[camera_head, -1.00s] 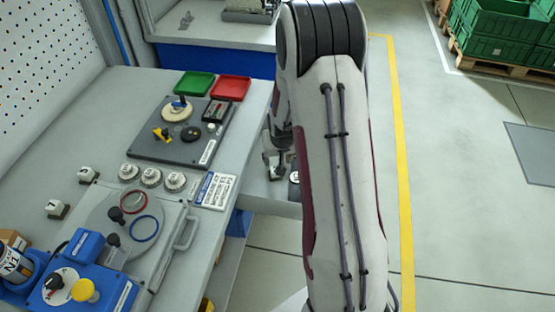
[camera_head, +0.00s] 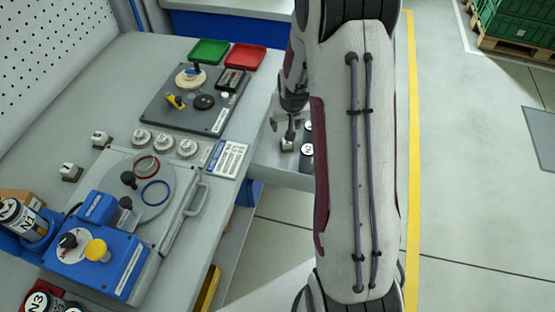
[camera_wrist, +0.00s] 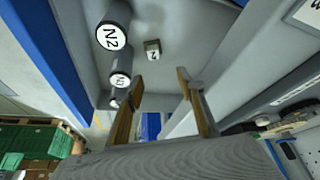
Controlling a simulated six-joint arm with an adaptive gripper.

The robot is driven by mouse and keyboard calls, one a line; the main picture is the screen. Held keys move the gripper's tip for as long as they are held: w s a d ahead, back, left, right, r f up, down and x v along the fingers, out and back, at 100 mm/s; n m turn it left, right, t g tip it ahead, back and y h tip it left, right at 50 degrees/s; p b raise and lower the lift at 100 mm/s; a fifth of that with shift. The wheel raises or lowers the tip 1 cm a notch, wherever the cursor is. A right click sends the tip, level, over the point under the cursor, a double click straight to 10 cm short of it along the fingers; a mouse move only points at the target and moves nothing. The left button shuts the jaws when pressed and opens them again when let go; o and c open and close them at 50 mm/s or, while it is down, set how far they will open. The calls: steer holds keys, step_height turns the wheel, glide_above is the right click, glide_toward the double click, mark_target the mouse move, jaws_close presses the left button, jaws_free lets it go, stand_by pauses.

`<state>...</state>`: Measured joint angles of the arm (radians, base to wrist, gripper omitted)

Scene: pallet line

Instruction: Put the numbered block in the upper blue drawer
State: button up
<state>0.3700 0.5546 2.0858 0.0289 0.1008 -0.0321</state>
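A small grey block with a numbered white face (camera_wrist: 152,48) sits on the grey floor of an open drawer (camera_wrist: 185,22) in the wrist view. My gripper (camera_wrist: 160,78) is open, with its two brown-faced fingers apart and nothing between them; the block is beyond the fingertips. In the head view the open drawer (camera_head: 268,168) juts out from the right side of the bench. My gripper (camera_head: 288,128) is over it, partly hidden by my arm. Two similar white-faced blocks stand on the bench, one farther back (camera_head: 101,138) and one nearer (camera_head: 70,171).
Dark cylinders with white labelled ends, one marked N2 (camera_wrist: 112,34), stand along one side of the drawer. The bench holds a grey plate with knobs (camera_head: 190,112), green (camera_head: 209,51) and red (camera_head: 245,56) trays, and a blue device (camera_head: 95,262).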

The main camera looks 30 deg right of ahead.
steer(key=s+a+r+n, duration=0.1)
steer(key=s+a+r, duration=0.25)
steer(key=r, duration=0.25)
steer(key=s+a+r+t, duration=0.1)
steer(key=s+a+r, duration=0.1)
steer(key=a+r, duration=0.3)
steer(key=s+a+r+n, duration=0.1)
steer(key=s+a+r, duration=0.2)
steer(key=r, duration=0.5)
steer(key=s+a+r+n, duration=0.1)
steer(key=s+a+r, duration=0.2)
steer(key=s, duration=0.6)
steer(key=s+a+r+n+y, duration=0.1)
steer(key=s+a+r, duration=0.3)
steer(key=s, duration=0.6)
steer(key=shift+s+a+r+y, duration=0.2)
steer(key=shift+s+a+y, duration=0.1)
steer(key=shift+a, duration=0.15)
steer(key=shift+o, duration=0.4)
